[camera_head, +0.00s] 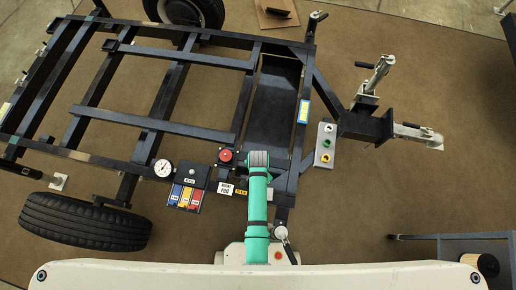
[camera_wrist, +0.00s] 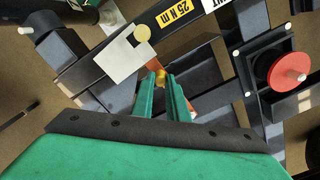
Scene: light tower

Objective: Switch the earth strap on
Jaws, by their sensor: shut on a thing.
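My gripper (camera_wrist: 167,80) shows in the wrist view as two green fingers close together. Between their tips is a small orange-yellow piece (camera_wrist: 160,77), and the fingers are shut on it. Most of this piece is hidden by the fingers, so I cannot tell whether it is the earth strap's handle or which way it is set. In the head view my green arm covers the spot and hides the gripper. No part readable as the earth strap shows in either view.
A red round knob (camera_wrist: 286,74) on a dark box stands right of my gripper. A white plate (camera_wrist: 127,50) and a "25 N m" label (camera_wrist: 180,15) lie beyond the fingertips. The dark trailer frame (camera_head: 180,130), a gauge (camera_head: 162,168) and a socket panel (camera_head: 325,145) surround the arm.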

